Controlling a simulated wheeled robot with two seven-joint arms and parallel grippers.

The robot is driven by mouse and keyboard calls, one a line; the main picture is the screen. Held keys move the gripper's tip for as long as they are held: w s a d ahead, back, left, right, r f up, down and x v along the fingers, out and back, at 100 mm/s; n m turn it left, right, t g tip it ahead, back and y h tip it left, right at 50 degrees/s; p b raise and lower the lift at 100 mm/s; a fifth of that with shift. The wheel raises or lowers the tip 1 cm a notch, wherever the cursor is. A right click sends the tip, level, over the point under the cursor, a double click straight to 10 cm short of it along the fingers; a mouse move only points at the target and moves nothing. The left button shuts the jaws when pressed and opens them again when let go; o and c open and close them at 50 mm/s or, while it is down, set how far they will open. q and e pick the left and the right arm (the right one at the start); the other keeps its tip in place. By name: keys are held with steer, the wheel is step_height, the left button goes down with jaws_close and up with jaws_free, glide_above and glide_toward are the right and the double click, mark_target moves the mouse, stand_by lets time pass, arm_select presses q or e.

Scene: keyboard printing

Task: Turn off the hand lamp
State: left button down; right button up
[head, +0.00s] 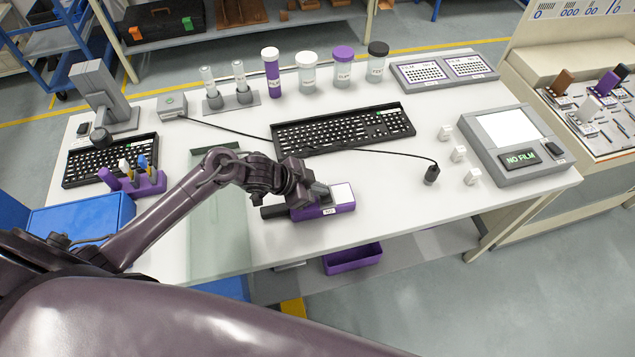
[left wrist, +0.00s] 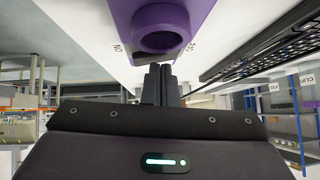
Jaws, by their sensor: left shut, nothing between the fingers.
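The hand lamp (head: 338,207) looks like a purple block with a pale white top panel, near the front edge of the table. My left gripper (head: 318,190) is shut and empty, right by it, and its wrist hides part of the lamp. In the left wrist view a purple part with a round, hollow-looking end (left wrist: 162,28) fills the top, with small lettering to either side. The closed fingertips (left wrist: 161,72) point toward it; whether they touch it I cannot tell. My right gripper is out of view.
A black keyboard (head: 343,130) lies behind the lamp, with a cable running past it to a small dark plug (head: 432,174). White cubes (head: 459,154) and a grey "NO FILM" device (head: 517,145) stand to the right. A glass panel (head: 218,225) lies left.

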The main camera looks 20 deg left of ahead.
arm_select(q)
steer(key=r+p, duration=0.5)
steer(key=shift+w+a+r, duration=0.1)
steer(key=shift+w+a, duration=0.15)
steer(key=shift+w, duration=0.15)
steer(key=shift+s+a+r+b, duration=0.15)
steer(key=shift+s+a+b, duration=0.35)
steer(key=shift+a+b, duration=0.4)
steer(key=w+b+v, duration=0.1)
steer(key=v, duration=0.6)
steer(key=shift+a+r, duration=0.25)
steer(key=shift+a, duration=0.2)
steer(key=shift+w, duration=0.1)
steer(key=shift+f, duration=0.1)
